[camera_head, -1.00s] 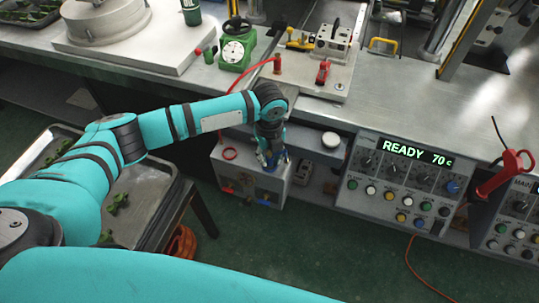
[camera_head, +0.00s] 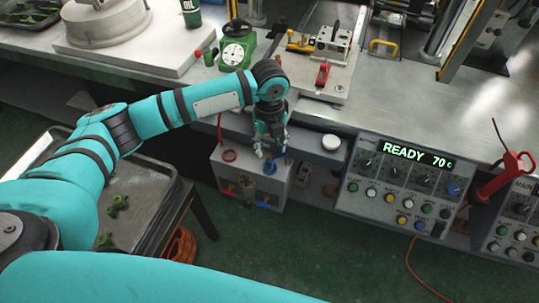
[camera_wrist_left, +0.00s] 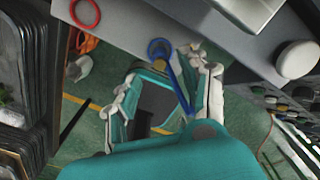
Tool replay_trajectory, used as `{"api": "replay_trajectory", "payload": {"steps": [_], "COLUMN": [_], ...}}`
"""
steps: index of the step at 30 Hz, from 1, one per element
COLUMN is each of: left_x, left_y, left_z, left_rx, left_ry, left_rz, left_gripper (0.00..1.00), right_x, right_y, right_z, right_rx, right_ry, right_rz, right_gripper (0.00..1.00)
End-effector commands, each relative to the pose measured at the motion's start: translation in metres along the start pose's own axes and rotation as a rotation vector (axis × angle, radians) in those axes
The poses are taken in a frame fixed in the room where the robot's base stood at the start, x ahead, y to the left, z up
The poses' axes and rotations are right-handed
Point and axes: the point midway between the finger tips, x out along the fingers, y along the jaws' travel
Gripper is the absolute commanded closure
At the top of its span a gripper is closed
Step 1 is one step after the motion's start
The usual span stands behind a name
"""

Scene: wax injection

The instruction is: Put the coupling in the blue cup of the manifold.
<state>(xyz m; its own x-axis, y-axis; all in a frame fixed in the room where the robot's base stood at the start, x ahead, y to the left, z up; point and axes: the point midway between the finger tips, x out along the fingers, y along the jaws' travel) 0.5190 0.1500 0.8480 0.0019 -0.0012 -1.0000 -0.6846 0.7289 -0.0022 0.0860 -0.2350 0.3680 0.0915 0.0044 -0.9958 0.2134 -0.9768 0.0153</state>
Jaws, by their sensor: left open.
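The manifold (camera_head: 238,188) is a grey box below the bench front, with a red ring-shaped cup (camera_head: 229,155) and a blue cup (camera_head: 269,168) on top. My left gripper (camera_head: 268,153) is open just above the blue cup. In the wrist view the left gripper's fingers (camera_wrist_left: 160,90) are spread. The blue cup (camera_wrist_left: 160,48) lies just beyond the fingertips. A thin blue strip (camera_wrist_left: 177,80), perhaps the coupling's hose, runs from the cup toward the right finger. My right gripper is not in view.
A control panel (camera_head: 395,185) reading READY 70 c stands right of the manifold. A round white knob (camera_head: 331,142) is between them. The metal bench (camera_head: 410,95) is above. A tray (camera_head: 140,205) with green pieces is at lower left.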

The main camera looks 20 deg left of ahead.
Motion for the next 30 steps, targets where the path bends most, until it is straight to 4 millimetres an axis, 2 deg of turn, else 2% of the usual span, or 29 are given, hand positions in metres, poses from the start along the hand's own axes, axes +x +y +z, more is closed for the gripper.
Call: {"api": "replay_trajectory", "payload": {"steps": [3,6,10,15,22,24,26,30], "left_x": [-0.025,-0.041,-0.052,-0.057,-0.056,-0.051,-0.042,-0.007], "left_y": [-0.001,-0.001,0.0,0.0,0.0,-0.001,-0.003,-0.01], "left_z": [0.001,0.001,0.0,0.0,-0.001,-0.006,-0.018,-0.06], "left_rx": [0.001,0.0,0.0,0.0,-0.001,-0.011,-0.036,-0.19], "left_ry": [-0.002,-0.002,0.0,0.0,0.001,0.008,0.02,0.077], "left_rz": [-0.003,-0.002,0.0,0.001,0.0,-0.007,-0.022,-0.101], "left_gripper": [0.55,0.55,0.55,0.55,0.55,0.55,0.55,0.55], "right_x": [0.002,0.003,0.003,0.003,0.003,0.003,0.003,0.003], "right_y": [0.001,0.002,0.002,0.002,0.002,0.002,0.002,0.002], "right_z": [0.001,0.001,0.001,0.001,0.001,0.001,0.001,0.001], "right_rx": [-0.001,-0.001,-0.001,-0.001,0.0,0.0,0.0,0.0], "right_ry": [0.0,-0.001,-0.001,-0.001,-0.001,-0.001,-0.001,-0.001], "right_rz": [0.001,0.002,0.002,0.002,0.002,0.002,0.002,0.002], "right_gripper": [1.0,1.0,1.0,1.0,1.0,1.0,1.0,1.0]}}
